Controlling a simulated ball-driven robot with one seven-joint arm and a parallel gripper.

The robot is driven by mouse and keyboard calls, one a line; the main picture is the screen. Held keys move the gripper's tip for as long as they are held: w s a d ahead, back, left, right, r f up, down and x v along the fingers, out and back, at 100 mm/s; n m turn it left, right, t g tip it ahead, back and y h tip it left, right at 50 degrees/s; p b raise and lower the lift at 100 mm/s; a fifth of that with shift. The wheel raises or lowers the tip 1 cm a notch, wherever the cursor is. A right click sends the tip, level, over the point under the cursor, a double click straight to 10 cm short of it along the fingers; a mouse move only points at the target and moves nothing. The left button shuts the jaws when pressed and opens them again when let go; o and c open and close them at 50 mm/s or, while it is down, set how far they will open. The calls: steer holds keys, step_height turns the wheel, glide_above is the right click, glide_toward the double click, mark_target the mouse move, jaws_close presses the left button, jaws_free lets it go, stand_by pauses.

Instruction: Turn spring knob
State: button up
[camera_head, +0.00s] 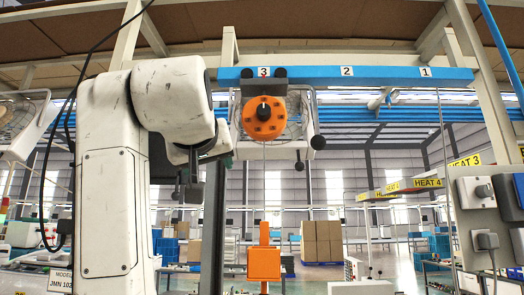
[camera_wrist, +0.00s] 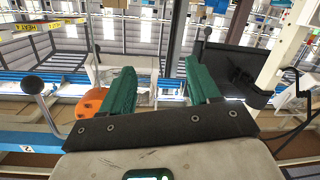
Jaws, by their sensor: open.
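The spring knob is a round orange disc (camera_head: 263,118) with a black centre, hanging under the blue rail below the number 3. A dark round-ended lever stands at its lower right. In the wrist view, an orange rounded body (camera_wrist: 88,104), apparently the same unit, is just left of the left green finger and partly hidden by it. My gripper (camera_wrist: 159,70) has two green fingers spread apart with nothing between them. In the head view, my arm reaches in from the left and its end is left of the orange disc; the fingers are mostly hidden there.
A blue rail (camera_head: 345,76) marked 3, 2 and 1 runs across the top. An orange block (camera_head: 264,263) hangs on a thin cord below the disc. A grey panel (camera_head: 483,200) with sockets is at right. Open space lies right of the disc.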

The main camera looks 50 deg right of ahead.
mark_target(263, 109)
steer(key=s+r+m+g+h, duration=0.1)
steer(key=s+r+m+h, duration=0.2)
steer(key=s+r, duration=0.95)
steer(key=p+x, duration=0.1)
steer(key=x, duration=0.3)
steer(key=p+x, duration=0.1)
steer(key=x, duration=0.3)
steer(key=r+p+x, duration=0.1)
steer(key=p+x, duration=0.1)
steer(key=x, duration=0.1)
steer(key=shift+w, duration=0.65)
steer(key=shift+c, duration=0.3)
steer(key=c, duration=1)
